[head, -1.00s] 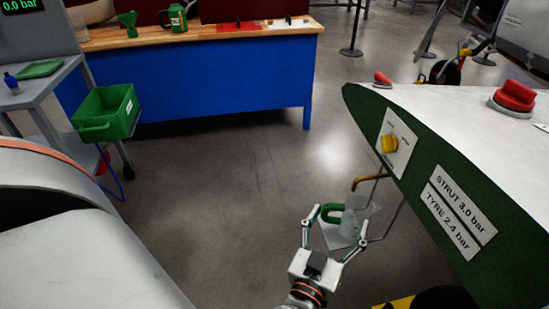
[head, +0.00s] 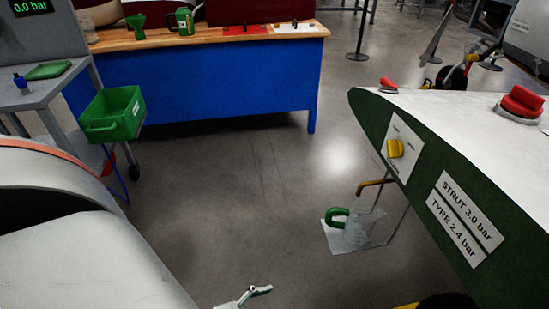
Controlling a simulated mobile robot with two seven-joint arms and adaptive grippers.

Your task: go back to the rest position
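One finger of my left gripper (head: 245,297) shows at the bottom edge of the head view, left of centre. The rest of that gripper is cut off, so its opening cannot be seen. No object shows at the visible finger. My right gripper is not in view. A clear jug (head: 357,232) with a green handle stands upright on a white plate (head: 341,243) below a brass-coloured pipe (head: 375,184). The finger is apart from the jug, down and to its left.
A green panelled body (head: 452,185) with a yellow knob (head: 395,148) and red caps is at the right. A blue workbench (head: 200,85) stands at the back. A green bin (head: 112,115) hangs beside a grey cart (head: 45,85) at left. The middle floor is clear.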

